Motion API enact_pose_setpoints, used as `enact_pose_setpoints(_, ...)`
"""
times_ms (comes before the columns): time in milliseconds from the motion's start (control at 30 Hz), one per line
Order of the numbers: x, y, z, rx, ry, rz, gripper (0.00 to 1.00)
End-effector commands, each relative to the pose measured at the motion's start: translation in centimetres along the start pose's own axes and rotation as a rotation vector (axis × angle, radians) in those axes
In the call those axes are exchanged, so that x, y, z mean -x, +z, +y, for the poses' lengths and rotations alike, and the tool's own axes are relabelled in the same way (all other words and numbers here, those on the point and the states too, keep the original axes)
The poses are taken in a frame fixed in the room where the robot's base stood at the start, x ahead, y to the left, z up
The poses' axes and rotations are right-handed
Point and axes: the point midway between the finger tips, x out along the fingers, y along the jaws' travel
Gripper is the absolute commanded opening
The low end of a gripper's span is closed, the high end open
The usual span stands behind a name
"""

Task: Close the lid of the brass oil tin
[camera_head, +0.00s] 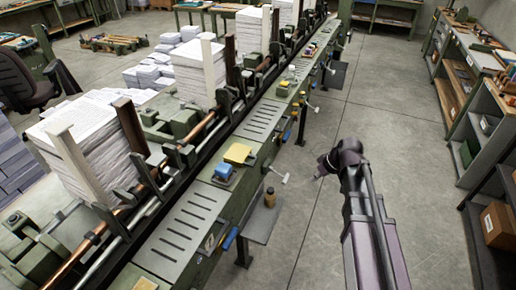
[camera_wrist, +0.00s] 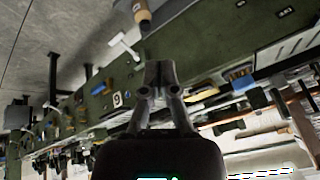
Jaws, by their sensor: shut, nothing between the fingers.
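A small brass-brown container with a dark top (camera_head: 269,197), which looks like the oil tin, stands upright on a small grey side shelf (camera_head: 258,222) off the green machine's front. In the wrist view a tan, bottle-like thing (camera_wrist: 142,14) at the top edge, partly cut off, appears to be the same container. Its lid is too small to make out as open or shut. My gripper (camera_head: 320,174) is over the aisle, to the right of the container and apart from it. In the wrist view my gripper's fingertips (camera_wrist: 159,76) are together with nothing between them.
A white-ended lever (camera_head: 279,172) sticks out near the container. The aisle floor (camera_head: 395,130) is clear; shelving (camera_head: 490,130) stands at right.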

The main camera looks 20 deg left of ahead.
Motion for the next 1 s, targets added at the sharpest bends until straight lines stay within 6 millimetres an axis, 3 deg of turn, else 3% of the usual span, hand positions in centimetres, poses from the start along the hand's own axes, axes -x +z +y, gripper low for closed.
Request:
enact_pose_setpoints(33,0.8,-3.6,-0.8,0.083,-0.03,0.036,0.0)
enact_pose_setpoints(200,1.1,-11.2,-4.0,0.34,-0.106,0.164,0.0)
enact_pose_setpoints(400,1.4,-16.4,-6.7,0.523,-0.147,0.269,0.0)
enact_pose_setpoints(567,1.4,-17.6,-7.5,0.574,-0.156,0.301,0.0)
enact_pose_setpoints(1000,1.2,-17.6,-7.5,0.576,-0.155,0.302,0.0)
